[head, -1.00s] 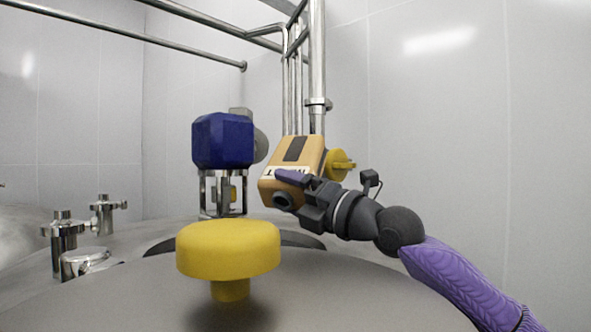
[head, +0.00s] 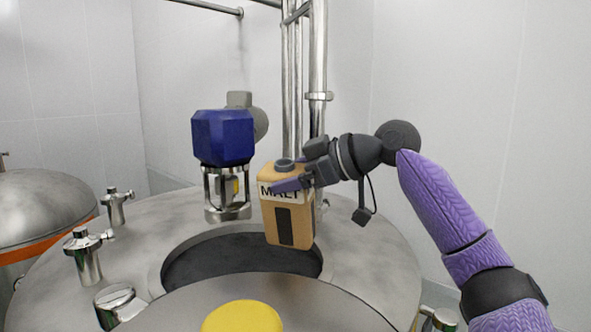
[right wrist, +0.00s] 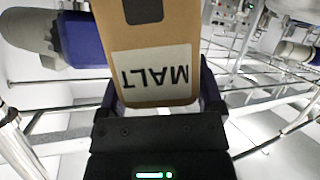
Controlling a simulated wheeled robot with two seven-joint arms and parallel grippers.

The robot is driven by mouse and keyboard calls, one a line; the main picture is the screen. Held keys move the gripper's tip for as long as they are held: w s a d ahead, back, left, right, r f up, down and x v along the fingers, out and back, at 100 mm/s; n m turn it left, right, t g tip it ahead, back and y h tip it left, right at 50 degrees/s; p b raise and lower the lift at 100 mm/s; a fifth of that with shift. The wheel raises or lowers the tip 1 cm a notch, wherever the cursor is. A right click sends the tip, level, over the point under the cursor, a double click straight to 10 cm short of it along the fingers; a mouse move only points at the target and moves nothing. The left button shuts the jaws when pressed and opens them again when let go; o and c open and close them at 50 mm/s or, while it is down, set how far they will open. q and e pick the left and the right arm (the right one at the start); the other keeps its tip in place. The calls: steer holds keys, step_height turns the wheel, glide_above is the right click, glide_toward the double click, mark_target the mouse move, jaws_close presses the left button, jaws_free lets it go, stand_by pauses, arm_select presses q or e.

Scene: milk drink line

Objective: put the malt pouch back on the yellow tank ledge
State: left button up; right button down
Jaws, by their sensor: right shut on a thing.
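The malt pouch (head: 272,218) is tan with a white MALT label, a dark window and a grey round cap. My right gripper (head: 292,182) is shut on its upper part, near the cap. The pouch hangs nearly upright, cap up, and appears in front of the dark tank opening's right side. The right wrist view shows the pouch (right wrist: 153,35) between both fingers. A yellow round piece (head: 242,318) on the tank lid, cut off by the bottom edge, is the only large yellow surface; whether it is the ledge I cannot tell. My left gripper is out of view.
The open tank mouth (head: 190,268) is dark inside. A blue motor (head: 223,138) on a steel frame stands behind it, left of the pouch. Steel pipes (head: 317,60) rise behind the pouch. Small valve fittings (head: 87,262) stand on the tank's left side.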

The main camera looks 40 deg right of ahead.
steer(key=shift+r+m+g+y, duration=0.35)
steer(key=shift+m+y, duration=0.25)
steer(key=shift+m, duration=0.4)
